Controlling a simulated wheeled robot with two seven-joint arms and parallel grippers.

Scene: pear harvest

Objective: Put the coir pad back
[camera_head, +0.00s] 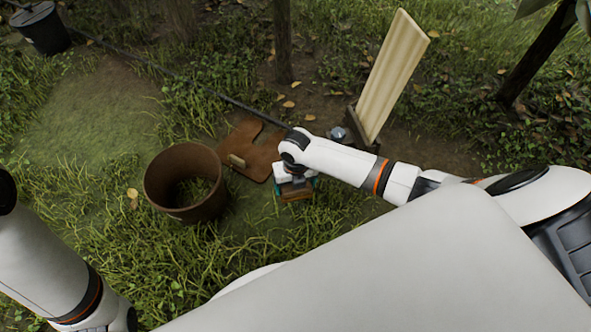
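A flat brown pad with a notch in its far edge, which looks like the coir pad (262,150), lies on the ground left of my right wrist. A small tan piece sits on its left part. My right gripper (294,188) points down just beyond the pad's near right edge. A small orange-brown block with teal at its sides shows at the fingertips; I cannot tell whether the fingers are closed on it. My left arm enters at the lower left, and its gripper is out of view.
A rusty brown open cylinder (184,205) with grass inside stands left of the pad. A thin black line (180,75) runs across the ground behind. A cream ribbed board (396,75) stands upright at the right, near a small metallic item (338,133). A dark bucket (45,30) is far left.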

